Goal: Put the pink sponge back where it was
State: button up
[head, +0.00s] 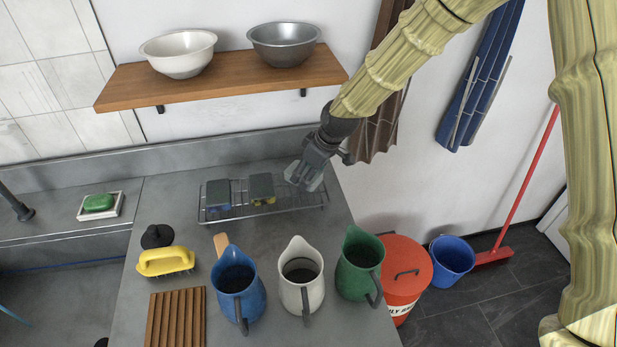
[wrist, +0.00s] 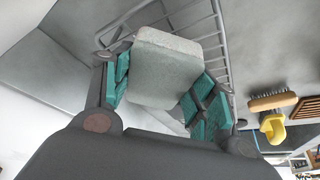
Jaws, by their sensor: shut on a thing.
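My gripper (head: 309,176) is at the right end of the wire rack (head: 224,218). It is shut on a sponge-like block, whose pale grey face (wrist: 166,66) shows between the teal finger pads in the wrist view. No pink shows on this face; its other sides are hidden. I cannot tell whether the block touches the rack. Two other sponges with dark grey tops stand on the rack to the left: a blue one (head: 217,194) and a yellow one (head: 263,190).
Blue (head: 236,280), white (head: 300,272) and green (head: 359,262) jugs stand in front of the rack. A yellow-handled brush (head: 165,262) is at front left. A wooden shelf (head: 220,78) with two bowls is above. The counter between rack and jugs is mostly clear.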

jog(key=shift+f+p, duration=0.5)
jog(key=shift+f, duration=0.85)
jog(key=o, duration=0.7)
jog(key=shift+r, duration=0.1)
jog(key=b+v, duration=0.3)
jog(key=v, duration=0.9)
